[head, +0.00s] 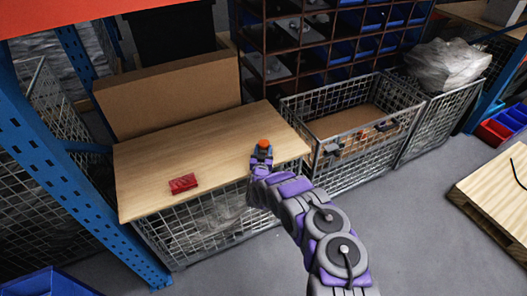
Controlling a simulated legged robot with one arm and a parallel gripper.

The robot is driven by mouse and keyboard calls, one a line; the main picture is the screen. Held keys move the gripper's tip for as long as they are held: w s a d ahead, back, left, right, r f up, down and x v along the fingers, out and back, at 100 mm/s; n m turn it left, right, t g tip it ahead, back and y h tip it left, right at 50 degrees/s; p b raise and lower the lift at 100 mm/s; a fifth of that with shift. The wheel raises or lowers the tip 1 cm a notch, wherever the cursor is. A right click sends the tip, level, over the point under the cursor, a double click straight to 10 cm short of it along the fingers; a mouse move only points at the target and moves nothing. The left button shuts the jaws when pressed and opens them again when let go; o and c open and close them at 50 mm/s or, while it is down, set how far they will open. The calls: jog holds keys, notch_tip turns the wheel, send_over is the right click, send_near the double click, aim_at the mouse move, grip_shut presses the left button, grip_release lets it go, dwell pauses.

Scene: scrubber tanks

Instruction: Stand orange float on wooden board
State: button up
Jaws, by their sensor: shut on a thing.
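The orange float (264,143) shows as a small orange top at the end of my arm, over the right part of the wooden board (150,150). My gripper (262,152) is shut on the orange float. The float's lower part is hidden by the gripper, and I cannot tell whether it touches the board. The wooden board is a pale, flat panel lying on top of a wire mesh cage.
A red block (183,183) lies on the board at the front left. An open mesh cage (350,125) with several small items stands to the right. A cardboard box (170,92) stands behind the board. A blue rack post (75,150) rises at the left.

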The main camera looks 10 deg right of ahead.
jog(key=shift+a+f, duration=0.1)
jog(key=shift+a, duration=0.2)
jog(key=o, duration=0.7)
jog(key=shift+a+f, duration=0.1)
jog(key=shift+a, duration=0.2)
jog(key=o, duration=0.3)
jog(key=shift+d, duration=0.6)
